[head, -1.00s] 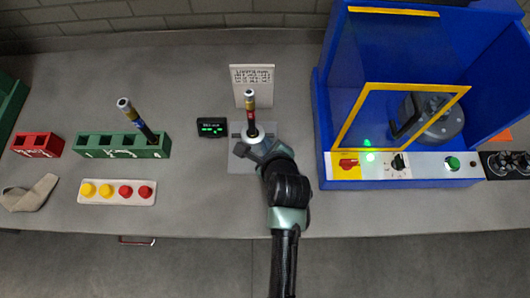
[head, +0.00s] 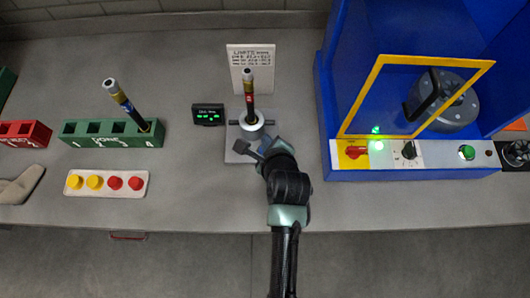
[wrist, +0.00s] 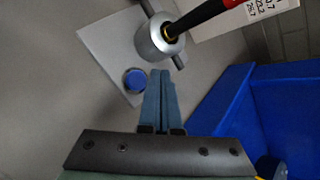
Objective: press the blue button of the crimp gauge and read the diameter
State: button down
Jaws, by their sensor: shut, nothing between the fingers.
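The crimp gauge (head: 251,124) is a silver round head with side bars on a light grey plate (head: 235,156). A dark hose (head: 249,92) with red and yellow bands stands in it. The wrist view shows the gauge head (wrist: 158,40) and the blue button (wrist: 135,80) on the plate. My gripper (head: 260,149) is over the plate's front right part. In the wrist view my gripper (wrist: 161,73) is shut and empty, with its tips just right of the button; contact cannot be told. In the head view the button is hidden. The small black display (head: 208,115) shows green characters, too small to read.
A limits card (head: 250,70) stands behind the gauge. To the left are a green numbered rack (head: 98,140) holding a hose, a red rack (head: 22,134) and a tray of yellow and red caps (head: 106,184). A blue machine (head: 326,110) with a yellow-framed guard stands right.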

jog(key=shift+f+b, duration=0.45)
jog(key=shift+f, duration=1.05)
dwell(0.8)
jog(key=shift+f, duration=0.4)
jog(key=shift+f+b, duration=0.3)
jog(key=shift+f, duration=0.2)
dwell(0.6)
jog(key=shift+r+p, duration=0.9)
jog(key=shift+p, duration=0.2)
notch_tip(320, 180, up, 5)
jog(key=p, duration=0.5)
jog(key=shift+r+p, duration=0.1)
jog(key=shift+p, duration=0.2)
